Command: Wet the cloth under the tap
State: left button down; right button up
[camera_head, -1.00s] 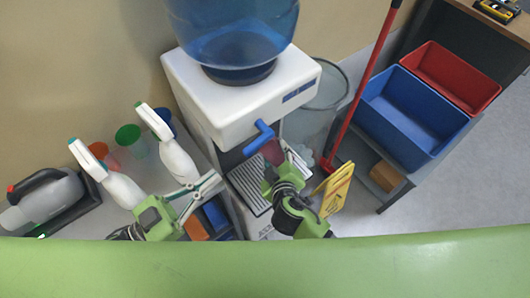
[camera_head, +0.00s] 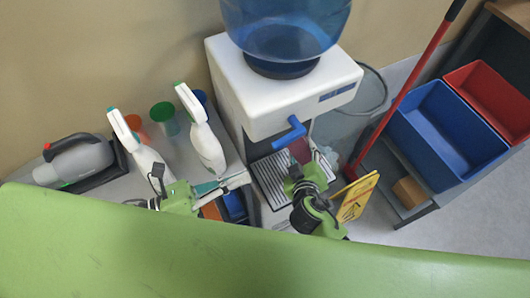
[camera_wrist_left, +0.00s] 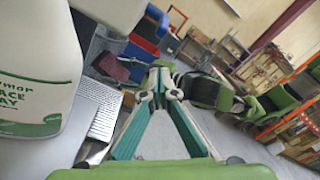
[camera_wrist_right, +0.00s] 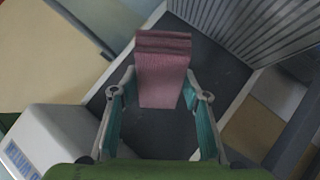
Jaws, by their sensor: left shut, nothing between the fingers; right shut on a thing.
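The folded pinkish-red cloth (camera_head: 300,150) is held upright by my right gripper (camera_head: 297,170), just below the blue tap (camera_head: 290,133) of the water dispenser. In the right wrist view the cloth (camera_wrist_right: 162,80) stands between the fingers of that gripper (camera_wrist_right: 160,90). I cannot tell whether water is running or the cloth is wet. My left gripper (camera_head: 245,180) is shut and empty, left of the dispenser's front and the drip tray (camera_head: 268,183). In the left wrist view its fingers (camera_wrist_left: 158,80) meet, and the cloth (camera_wrist_left: 110,67) shows beyond them.
The white dispenser (camera_head: 235,75) carries a blue bottle (camera_head: 285,25). Two spray bottles (camera_head: 205,145) and several coloured cups (camera_head: 163,117) stand left of it. On the right are a red-handled pole (camera_head: 405,90), a yellow sign (camera_head: 355,197), and blue (camera_head: 430,125) and red (camera_head: 490,100) bins.

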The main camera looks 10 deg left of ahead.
pick_arm(q)
jog(key=w+d+r+m+y, duration=0.1)
jog(key=w+d+m, duration=0.4)
jog(key=w+m, duration=0.1)
jog(key=shift+r+m, duration=0.2)
jog(key=shift+m, duration=0.3)
dwell(0.6)
jog(key=shift+w, duration=0.1)
jog(key=r, duration=0.2)
jog(key=shift+a+r, duration=0.2)
jog(key=shift+r, duration=0.15)
